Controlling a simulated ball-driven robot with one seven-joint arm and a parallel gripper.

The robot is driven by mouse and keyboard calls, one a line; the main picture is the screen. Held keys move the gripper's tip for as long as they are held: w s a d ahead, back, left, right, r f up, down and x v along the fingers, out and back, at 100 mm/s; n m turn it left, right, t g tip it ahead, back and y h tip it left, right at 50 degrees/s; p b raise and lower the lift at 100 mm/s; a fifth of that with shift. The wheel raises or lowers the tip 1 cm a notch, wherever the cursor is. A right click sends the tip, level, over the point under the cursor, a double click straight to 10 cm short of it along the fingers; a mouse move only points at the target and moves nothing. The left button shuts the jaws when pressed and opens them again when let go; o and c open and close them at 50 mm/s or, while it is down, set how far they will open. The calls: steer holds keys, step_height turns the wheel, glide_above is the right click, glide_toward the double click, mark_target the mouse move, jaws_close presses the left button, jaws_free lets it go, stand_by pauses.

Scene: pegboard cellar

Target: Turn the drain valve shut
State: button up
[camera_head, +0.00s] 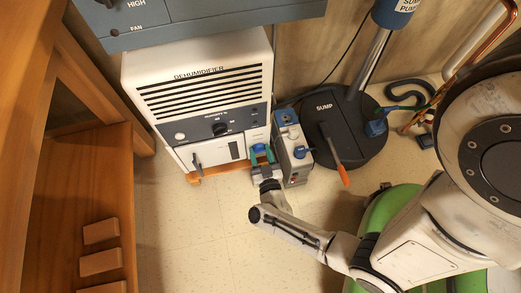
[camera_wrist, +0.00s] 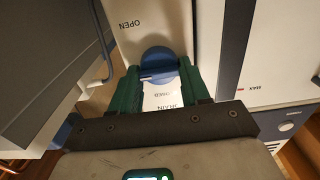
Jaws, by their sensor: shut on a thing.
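The drain valve (camera_wrist: 159,60) is a round blue knob on the dehumidifier's white panel (camera_wrist: 215,40). A darker bar crosses its lower part. "OPEN" is printed upside down near it; a white label below reads "DRAIN", with a word partly visible that may be "CLOSED". My gripper (camera_wrist: 160,78) has its green fingers on either side of the knob and is shut on it. In the head view my gripper (camera_head: 262,152) is at the lower right front of the dehumidifier (camera_head: 200,90); there the fingers largely hide the valve.
A small grey-and-white unit with a blue knob (camera_head: 300,152) stands close to the right of my gripper. A wooden shelf (camera_head: 80,200) stands at left. The floor in front is clear.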

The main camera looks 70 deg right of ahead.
steer(key=shift+n, duration=0.3)
steer(key=n+p, duration=0.1)
steer(key=n, duration=0.2)
steer(key=shift+n+p, duration=0.3)
steer(key=n, duration=1.3)
steer(key=shift+w+a+f+n+p, duration=0.15)
steer(key=shift+a+f+n+p, duration=0.05)
steer(key=shift+f+n+p, duration=0.1)
steer(key=o, duration=0.7)
steer(key=shift+o, duration=0.2)
